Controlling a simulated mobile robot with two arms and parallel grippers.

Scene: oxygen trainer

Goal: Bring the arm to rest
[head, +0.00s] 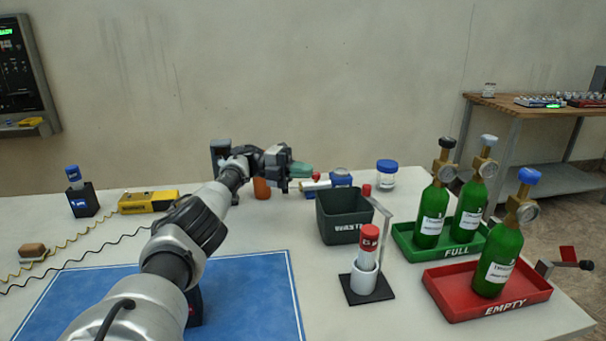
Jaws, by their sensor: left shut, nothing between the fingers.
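My left arm reaches in from the bottom left over the blue mat (262,292). My left gripper (303,170) is shut and empty. It is above the back of the white table (110,265), pointing right, to the upper left of the dark waste bin (343,228). The gripper and arm hide part of the things behind them. My right gripper is not in view.
Green cylinders stand in the green FULL tray (403,239) and the red EMPTY tray (447,305) at right. A red-capped tube (368,245) stands in a white holder. A yellow device (148,201) lies at left. The table's front middle is clear.

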